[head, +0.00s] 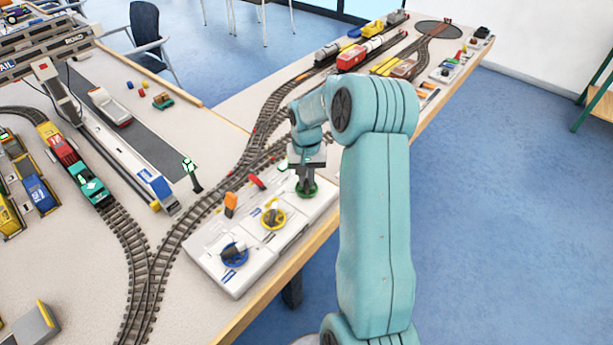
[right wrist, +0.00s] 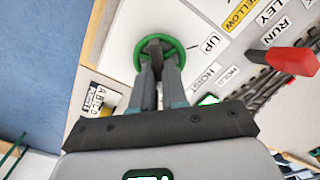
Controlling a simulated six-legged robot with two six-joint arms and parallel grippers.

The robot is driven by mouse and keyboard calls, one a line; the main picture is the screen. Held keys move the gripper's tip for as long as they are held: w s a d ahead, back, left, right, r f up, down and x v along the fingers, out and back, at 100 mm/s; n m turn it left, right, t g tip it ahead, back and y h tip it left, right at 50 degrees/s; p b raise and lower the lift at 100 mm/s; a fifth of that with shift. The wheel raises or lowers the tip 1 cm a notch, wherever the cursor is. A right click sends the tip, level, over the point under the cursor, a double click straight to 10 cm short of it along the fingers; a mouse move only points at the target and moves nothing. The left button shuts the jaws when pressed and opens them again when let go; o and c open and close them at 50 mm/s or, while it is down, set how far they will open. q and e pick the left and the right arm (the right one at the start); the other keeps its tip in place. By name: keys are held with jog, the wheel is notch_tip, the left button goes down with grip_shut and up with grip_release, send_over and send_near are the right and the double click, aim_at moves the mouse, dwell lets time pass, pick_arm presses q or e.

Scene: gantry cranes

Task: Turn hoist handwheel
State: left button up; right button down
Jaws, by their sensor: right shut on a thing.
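The green hoist handwheel (head: 314,190) sits at the far right end of the white control panel (head: 290,237). It also shows in the right wrist view (right wrist: 160,37), beside the labels HOIST and UP. My right gripper (head: 306,180) reaches down onto the wheel. In the right wrist view its two fingers (right wrist: 159,60) are shut on the wheel's middle, and the rim shows around them. The fingers hide part of the wheel. My left gripper is not in view.
A yellow handwheel (head: 273,218) and a blue one (head: 235,253) sit on the same panel. An orange lever (head: 231,202) and a red lever (head: 257,181) stand along its back edge. Model tracks (head: 190,228) run behind it. The table edge is close in front.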

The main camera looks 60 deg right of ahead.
jog(key=n, duration=0.4)
jog(key=shift+n, duration=0.4)
jog(key=shift+w+n, duration=0.1)
jog(key=shift+n, duration=2.2)
jog(key=c, duration=1.2)
grip_release()
jog(key=shift+a, duration=0.1)
jog(key=shift+o, duration=0.2)
notch_tip(320, 180, up, 16)
jog(key=shift+r, duration=0.2)
